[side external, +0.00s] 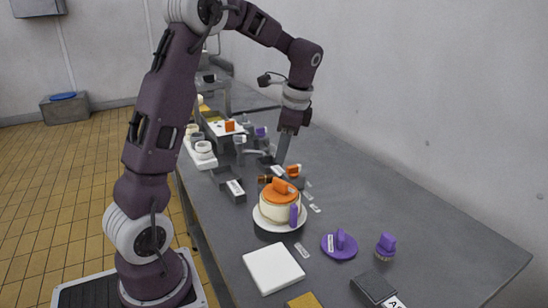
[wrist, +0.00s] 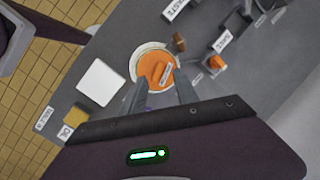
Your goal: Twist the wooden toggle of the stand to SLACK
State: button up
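A small brown wooden piece (side external: 264,179), which looks like the toggle, sits just behind the cream pot. It also shows in the wrist view (wrist: 179,42), above and right of the pot. Its setting is too small to read, and I cannot make out the stand clearly. My gripper (side external: 281,160) points down above the table, behind the pot.
The cream pot with an orange lid (side external: 281,193) stands on a white plate (side external: 267,223). A dark block with an orange knob (side external: 293,171) is close behind it. Purple pieces (side external: 340,243) and a white square (side external: 273,268) lie in front. Labelled grey trays (side external: 229,186) stand to the left.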

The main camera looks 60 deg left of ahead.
aim_at(265, 176)
jog(key=s+d+r+n+t+h, duration=0.1)
jog(key=s+d+r+n+t, duration=0.1)
jog(key=d, duration=0.5)
jog(key=s+d+r+n+t+h, duration=0.1)
jog(key=s+d+r+n+t, duration=0.1)
jog(key=s+d+r+n, duration=0.2)
jog(key=s+d+n, duration=0.2)
jog(key=s+d, duration=0.2)
jog(key=shift+r+h, duration=0.3)
jog(key=shift+r, duration=0.05)
jog(key=shift+c, duration=0.3)
